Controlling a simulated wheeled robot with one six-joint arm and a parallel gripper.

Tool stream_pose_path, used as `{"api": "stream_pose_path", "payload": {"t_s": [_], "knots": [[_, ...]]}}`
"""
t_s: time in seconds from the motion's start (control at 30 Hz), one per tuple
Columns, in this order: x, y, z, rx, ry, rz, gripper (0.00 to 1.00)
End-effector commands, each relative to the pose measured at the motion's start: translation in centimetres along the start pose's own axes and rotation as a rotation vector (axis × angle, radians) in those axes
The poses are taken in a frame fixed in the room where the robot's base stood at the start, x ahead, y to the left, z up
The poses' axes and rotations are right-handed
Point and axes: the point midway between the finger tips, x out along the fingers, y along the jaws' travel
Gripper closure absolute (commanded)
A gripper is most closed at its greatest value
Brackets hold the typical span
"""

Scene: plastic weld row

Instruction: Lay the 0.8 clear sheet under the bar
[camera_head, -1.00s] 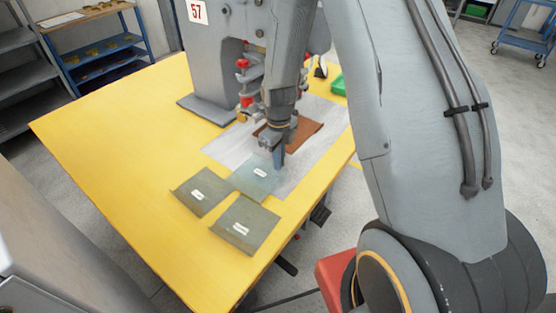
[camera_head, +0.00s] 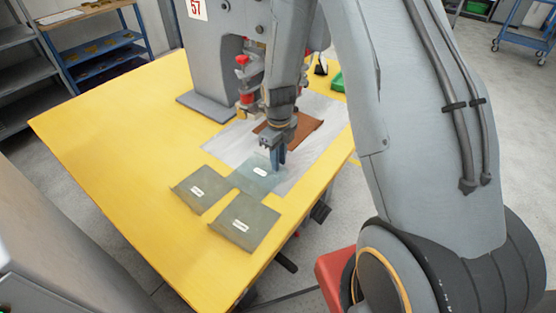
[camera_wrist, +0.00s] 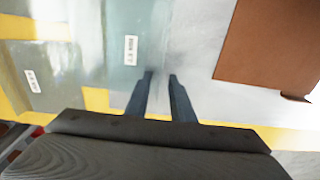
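A pale, see-through sheet (camera_head: 256,181) with a small white label lies on the light grey mat, its near part close to two darker grey-green sheets. In the wrist view the pale sheet (camera_wrist: 112,62) lies left of and under my fingers. The label print is too small to read. My gripper (camera_head: 279,165) points down at the sheet's right edge. In the wrist view its two fingers (camera_wrist: 161,76) stand apart with nothing clearly between them. Whether they touch the sheet I cannot tell. The bar is hidden behind my arm.
Two grey-green labelled sheets (camera_head: 200,191) (camera_head: 245,222) lie at the yellow table's (camera_head: 120,160) front. A brown sheet (camera_head: 305,128) lies on the grey mat (camera_head: 220,148) beyond my gripper. The grey machine (camera_head: 225,60) stands behind. The table's left side is clear.

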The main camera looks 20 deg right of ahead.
Motion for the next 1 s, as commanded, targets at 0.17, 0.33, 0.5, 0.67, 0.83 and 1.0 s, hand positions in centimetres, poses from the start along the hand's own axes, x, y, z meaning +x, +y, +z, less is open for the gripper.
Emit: {"api": "stream_pose_path", "payload": {"t_s": [0.17,0.33,0.5,0.67,0.83,1.0], "knots": [[-1.0,0.0,0.0,0.000,-0.001,-0.001,0.79],[-3.0,-0.1,0.1,0.000,-0.003,-0.003,0.79],[-6.0,-0.1,0.1,0.000,-0.004,-0.003,0.79],[-8.9,-0.1,0.1,0.000,-0.004,-0.003,0.79],[-11.3,-0.1,0.1,0.000,-0.002,-0.002,0.79],[-12.7,0.0,0.1,-0.002,-0.001,-0.001,0.79]]}}
